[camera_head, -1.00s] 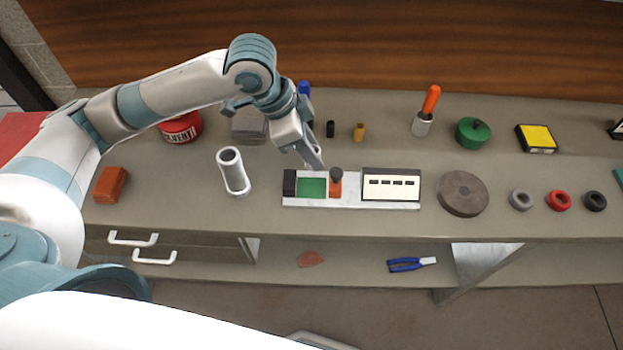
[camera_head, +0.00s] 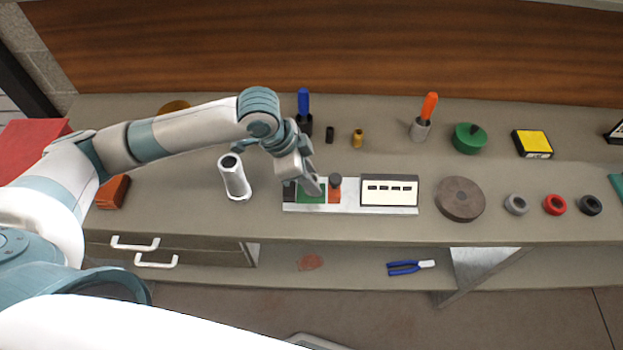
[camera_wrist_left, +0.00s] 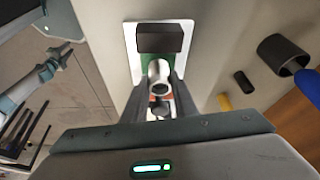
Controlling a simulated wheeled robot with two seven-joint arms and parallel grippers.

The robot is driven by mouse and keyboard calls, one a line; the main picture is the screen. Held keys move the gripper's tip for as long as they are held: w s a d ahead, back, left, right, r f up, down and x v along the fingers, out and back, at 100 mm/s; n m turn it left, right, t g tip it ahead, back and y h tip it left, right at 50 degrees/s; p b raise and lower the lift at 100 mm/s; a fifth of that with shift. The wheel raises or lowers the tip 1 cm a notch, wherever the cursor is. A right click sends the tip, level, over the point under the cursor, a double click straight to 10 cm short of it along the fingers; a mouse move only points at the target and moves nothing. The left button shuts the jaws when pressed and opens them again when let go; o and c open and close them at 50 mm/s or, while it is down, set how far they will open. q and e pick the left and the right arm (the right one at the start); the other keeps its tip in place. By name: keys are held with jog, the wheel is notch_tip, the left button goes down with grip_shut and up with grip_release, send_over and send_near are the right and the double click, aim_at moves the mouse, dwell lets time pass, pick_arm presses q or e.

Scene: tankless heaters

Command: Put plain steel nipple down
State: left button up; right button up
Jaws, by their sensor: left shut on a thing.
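My left gripper (camera_head: 314,186) is over the green pad (camera_head: 308,197) of the light metal fixture plate (camera_head: 350,210). In the left wrist view its fingers (camera_wrist_left: 160,92) are shut on a short silver tube, the plain steel nipple (camera_wrist_left: 158,72). The nipple is held over or at the green pad, between the black block (camera_wrist_left: 160,38) and the orange block with a dark knob (camera_head: 335,186). I cannot tell whether it touches the pad. In the head view the fingers hide the nipple. My right gripper (camera_wrist_left: 62,52) seems to show small at the left wrist view's edge; its jaws are unclear.
A white pipe (camera_head: 235,180) stands left of the fixture. A white slotted box (camera_head: 389,190) sits on the plate's right end. Behind are a blue-handled tool (camera_head: 304,105), a black cylinder (camera_head: 329,135) and a brass piece (camera_head: 357,139). A brown disc (camera_head: 460,199) lies to the right.

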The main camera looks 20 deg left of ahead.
pick_arm(q)
jog(key=shift+f, duration=0.5)
pick_arm(e)
jog(key=shift+r, duration=0.1)
pick_arm(q)
jog(key=shift+f, duration=0.1)
jog(key=o, duration=1)
jog(key=shift+c, duration=0.2)
jog(key=shift+o, duration=0.5)
pick_arm(e)
jog(key=shift+a, duration=0.3)
pick_arm(q)
jog(key=b+v, duration=0.1)
jog(key=v, duration=1.1)
jog(key=shift+b, duration=0.4)
pick_arm(e)
jog(key=shift+d+f, duration=0.25)
jog(key=shift+f, duration=0.7)
